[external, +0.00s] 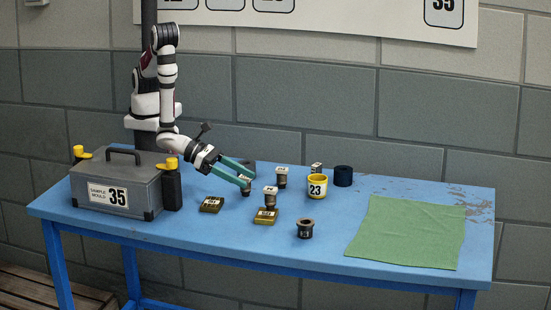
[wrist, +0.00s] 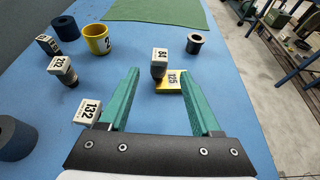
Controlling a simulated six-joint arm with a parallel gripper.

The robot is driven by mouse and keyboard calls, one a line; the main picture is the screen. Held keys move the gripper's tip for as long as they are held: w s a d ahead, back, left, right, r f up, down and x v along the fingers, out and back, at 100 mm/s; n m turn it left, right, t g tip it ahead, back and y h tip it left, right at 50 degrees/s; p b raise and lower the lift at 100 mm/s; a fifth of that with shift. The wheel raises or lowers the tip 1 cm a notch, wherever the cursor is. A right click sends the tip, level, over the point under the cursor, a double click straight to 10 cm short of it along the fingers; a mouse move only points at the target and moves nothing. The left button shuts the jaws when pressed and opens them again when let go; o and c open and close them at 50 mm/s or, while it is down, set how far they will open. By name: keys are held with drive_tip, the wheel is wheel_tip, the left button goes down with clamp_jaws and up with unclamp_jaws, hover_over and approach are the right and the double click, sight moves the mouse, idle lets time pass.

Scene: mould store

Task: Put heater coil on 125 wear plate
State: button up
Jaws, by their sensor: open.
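My gripper (external: 249,180) has two green fingers and is open and empty. Its fingers (wrist: 160,70) are spread in the wrist view. The yellow 125 wear plate (wrist: 174,83) lies beyond them on the blue table; it shows in the external view too (external: 262,219). A dark-based part with a pale block marked 84 (wrist: 160,54) stands at the plate's edge; whether on it or beside it, I cannot tell. No part is plainly marked as the heater coil, so I cannot tell which one it is. A dark flanged hollow part (external: 305,229) stands right of the plate.
A block marked 132 (wrist: 88,110) is close outside my left finger. Another block (wrist: 62,68), a yellow cup (external: 317,188) and a dark ring (external: 343,176) stand behind. Another plate (external: 211,205) lies near the grey case (external: 125,195). Green cloth (external: 405,232) covers the right.

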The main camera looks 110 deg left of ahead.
drive_tip(key=s+a+r+n+g+y, duration=0.1)
drive_tip(key=a+r+n+y, duration=0.45)
drive_tip(key=a, duration=0.35)
drive_tip(key=s+a+r+n+g+y, duration=0.2)
drive_tip(key=a+r+n+y, duration=0.2)
drive_tip(key=a+r+n, duration=0.3)
drive_tip(key=s+a+r+n+g+y, duration=0.3)
drive_tip(key=s+a+n+g, duration=0.3)
drive_tip(key=a, duration=0.4)
drive_tip(key=s+a+n+g+h, duration=0.25)
drive_tip(key=s+n+g, duration=0.25)
drive_tip(key=s, duration=0.3)
drive_tip(key=s+d+n+h, duration=0.6)
drive_tip(key=d+n+h, duration=0.1)
drive_tip(key=h, duration=0.1)
drive_tip(key=shift+d+f, duration=0.2)
drive_tip(key=shift+d, duration=0.1)
